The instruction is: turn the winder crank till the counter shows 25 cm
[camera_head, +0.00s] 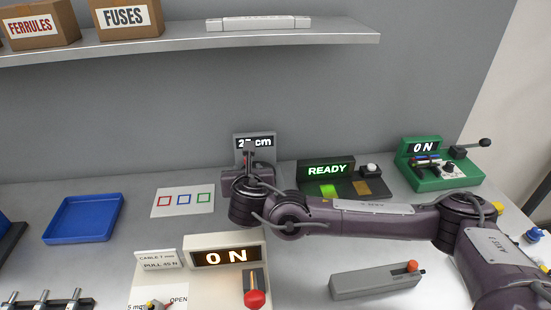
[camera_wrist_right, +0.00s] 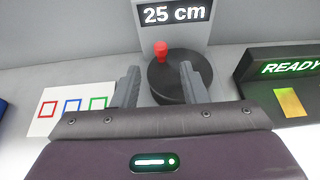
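The winder's counter (camera_wrist_right: 173,15) reads "25 cm" in the right wrist view. In the head view the counter (camera_head: 262,142) is partly covered. Below it is the dark round winder drum (camera_wrist_right: 172,80) with a red crank knob (camera_wrist_right: 161,50) standing on it. My right gripper (camera_wrist_right: 160,68) is open, its two grey fingers apart. The knob shows between and just beyond the fingertips, with a gap to each finger. In the head view my right arm hides most of the winder and the gripper's fingers. My left gripper is not in view.
Right of the winder is a dark READY unit (camera_head: 327,170), then a green ON unit (camera_head: 444,178) with a lever. A white mat (camera_head: 183,200) and blue tray (camera_head: 83,219) lie left. An ON box (camera_head: 222,258) with a red lever and a grey block (camera_head: 375,281) stand in front.

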